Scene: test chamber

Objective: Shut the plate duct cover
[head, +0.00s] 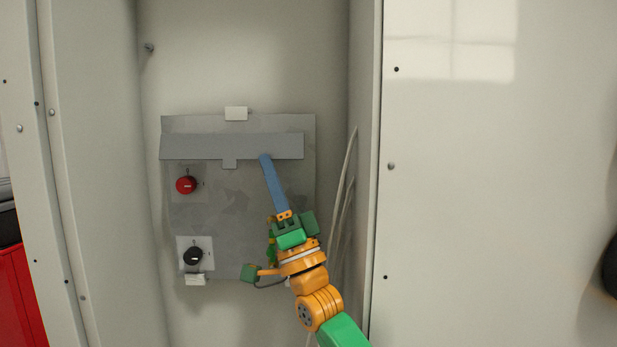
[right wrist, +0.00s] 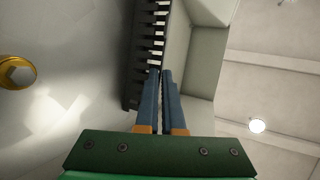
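The duct cover (head: 225,147) is a long flat grey strip with a small tab on its lower edge. It lies across the upper part of the grey mounting plate (head: 300,200) in the cabinet. How far it stands out from the duct cannot be told. My right gripper (head: 265,157) has its blue fingertips at the cover's lower edge, right of the tab; contact is unclear. In the right wrist view its fingers (right wrist: 160,72) lie almost together with nothing between them. The dark slotted duct (right wrist: 146,50) shows beside the tips. My left gripper is out of view.
A red knob (head: 186,185) and a black knob (head: 192,256) sit on the plate's left side. Pale cables (head: 344,185) hang at the right inside the cabinet. The cabinet side walls (head: 365,180) bound the space.

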